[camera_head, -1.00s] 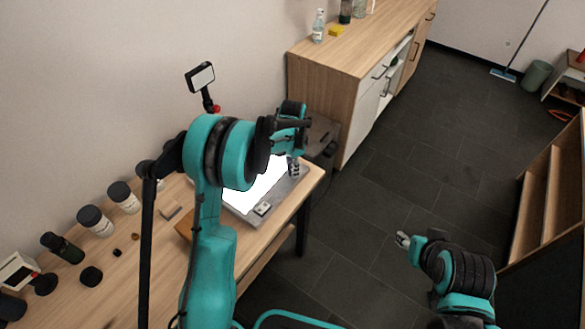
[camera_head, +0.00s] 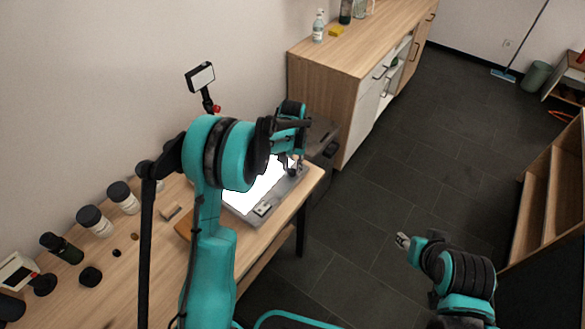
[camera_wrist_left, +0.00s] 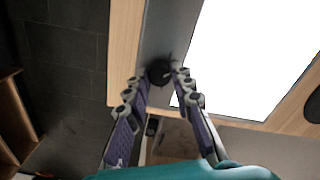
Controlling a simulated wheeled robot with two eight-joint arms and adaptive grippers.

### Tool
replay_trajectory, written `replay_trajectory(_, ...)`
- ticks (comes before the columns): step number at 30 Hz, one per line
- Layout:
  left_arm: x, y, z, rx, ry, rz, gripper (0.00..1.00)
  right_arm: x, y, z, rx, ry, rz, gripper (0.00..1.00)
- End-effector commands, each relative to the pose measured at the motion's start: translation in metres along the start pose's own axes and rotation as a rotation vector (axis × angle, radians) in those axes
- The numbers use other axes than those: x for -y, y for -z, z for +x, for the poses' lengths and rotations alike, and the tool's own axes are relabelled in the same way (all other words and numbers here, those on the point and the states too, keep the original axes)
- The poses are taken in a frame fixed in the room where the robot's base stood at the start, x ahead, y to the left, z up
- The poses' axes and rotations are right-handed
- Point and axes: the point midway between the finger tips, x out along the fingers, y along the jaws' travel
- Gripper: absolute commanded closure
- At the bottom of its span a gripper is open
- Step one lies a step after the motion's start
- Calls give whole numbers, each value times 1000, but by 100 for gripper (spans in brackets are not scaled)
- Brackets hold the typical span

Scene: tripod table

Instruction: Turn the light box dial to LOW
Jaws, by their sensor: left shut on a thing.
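The light box shows a bright white panel (camera_head: 255,190) in a grey frame (camera_head: 286,193) on the wooden table; the panel also fills the upper right of the left wrist view (camera_wrist_left: 252,50). The dial is a dark round knob (camera_wrist_left: 160,71) on the grey frame beside the panel. My left gripper (camera_wrist_left: 163,75) is shut on the dial, with a fingertip on either side of it. In the head view this gripper (camera_head: 292,170) reaches down over the far right of the frame. The dial's marks cannot be read. My right gripper (camera_head: 402,241) hangs over the floor, far from the table.
A small pale block (camera_head: 262,209) sits on the light box's near edge. Several dark-lidded jars (camera_head: 95,222) line the table's wall side. A small screen on a stand (camera_head: 201,78) rises behind. A wooden cabinet (camera_head: 330,95) stands beyond the table.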

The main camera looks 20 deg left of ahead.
Motion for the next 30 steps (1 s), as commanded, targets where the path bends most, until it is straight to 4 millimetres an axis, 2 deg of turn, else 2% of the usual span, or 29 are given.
replay_trajectory(15, 0, 0, 0, 0, 0, -434, 100, 0, 0, 1, 0, 0, 0, 60)
replay_trajectory(30, 0, 0, 0, 0, 0, -595, 100, 0, -1, 1, 0, 0, 0, 60)
